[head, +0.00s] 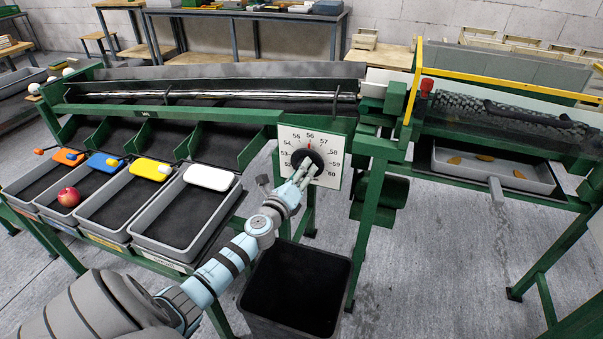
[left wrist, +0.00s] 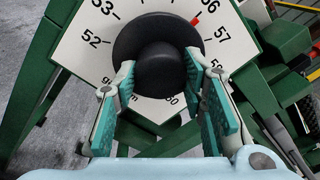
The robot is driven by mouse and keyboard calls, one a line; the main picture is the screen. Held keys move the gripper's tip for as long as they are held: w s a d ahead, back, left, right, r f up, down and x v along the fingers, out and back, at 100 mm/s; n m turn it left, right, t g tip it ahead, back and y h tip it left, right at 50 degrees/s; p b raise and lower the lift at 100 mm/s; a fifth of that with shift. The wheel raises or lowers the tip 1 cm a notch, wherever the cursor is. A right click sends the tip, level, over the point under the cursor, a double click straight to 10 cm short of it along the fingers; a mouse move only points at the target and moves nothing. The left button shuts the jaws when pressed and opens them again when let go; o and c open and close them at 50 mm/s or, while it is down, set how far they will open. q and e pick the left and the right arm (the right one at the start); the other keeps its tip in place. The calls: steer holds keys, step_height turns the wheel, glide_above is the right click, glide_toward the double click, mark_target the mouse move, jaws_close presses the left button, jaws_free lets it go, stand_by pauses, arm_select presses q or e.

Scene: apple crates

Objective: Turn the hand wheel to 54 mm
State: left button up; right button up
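The hand wheel (left wrist: 158,45) is black and round with a raised hub, in the middle of a white dial plate (head: 330,178). The plate has numbers from 52 to 60. A red pointer (head: 309,146) stands close to the 56; it also shows in the left wrist view (left wrist: 195,21), near the 56 and short of the 57. My left gripper (head: 306,168) is at the wheel, with one finger on each side of the hub. Its fingertips (left wrist: 160,72) appear to touch the hub's sides. My right gripper is not in view.
Grey crates (head: 180,240) with coloured tags stand at the left, one holding a red apple (head: 69,196). A black bin (head: 297,290) stands open below the dial. Green frame posts (head: 368,235) and a yellow rail (head: 505,70) are to the right.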

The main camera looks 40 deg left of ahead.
arm_select(q)
steer(key=c, duration=0.4)
steer(key=shift+c, duration=0.2)
steer(key=shift+f+n+t+y+b, duration=0.1)
steer(key=shift+n+t+y+b, duration=0.1)
steer(key=shift+n+b, duration=2.35)
steer(key=shift+f+n+t+y+b, duration=0.15)
steer(key=shift+n+b, duration=1.3)
steer(key=shift+n, duration=2.2)
steer(key=shift+r, duration=0.1)
steer(key=o, duration=1.1)
steer(key=shift+o, duration=0.3)
